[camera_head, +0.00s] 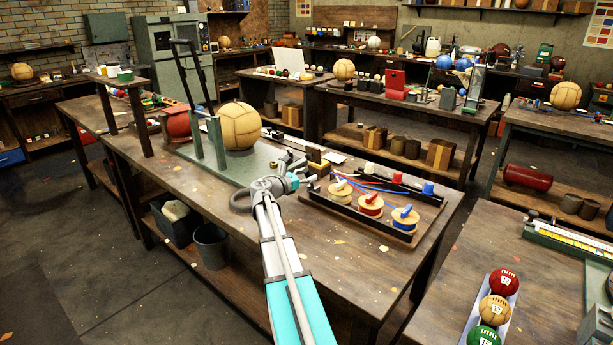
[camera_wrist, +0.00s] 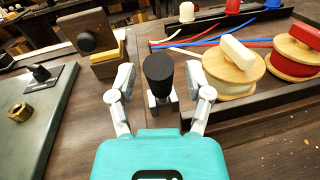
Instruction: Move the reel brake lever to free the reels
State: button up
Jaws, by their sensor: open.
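A lever with a black cylindrical knob (camera_wrist: 159,72) on a short grey stem stands upright beside the reel board, probably the brake lever. My gripper (camera_wrist: 159,86) is open, with one finger on each side of the knob and a visible gap at both sides. In the head view my gripper (camera_head: 288,182) is over the workbench, left of the reels, and the lever is hard to make out there. A reel with white thread (camera_wrist: 229,73) and a reel with red thread (camera_wrist: 292,56) lie right of it. The blue reel (camera_head: 405,218) shows in the head view.
A wooden block with a black knob and yellow piece (camera_wrist: 105,52) stands left of the lever. A green base plate (camera_wrist: 32,115) lies further left, with a tan ball (camera_head: 236,126) in its press. Red and blue cords run behind the reels. The bench's front is mostly clear.

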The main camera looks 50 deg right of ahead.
grip_shut()
dwell(0.4)
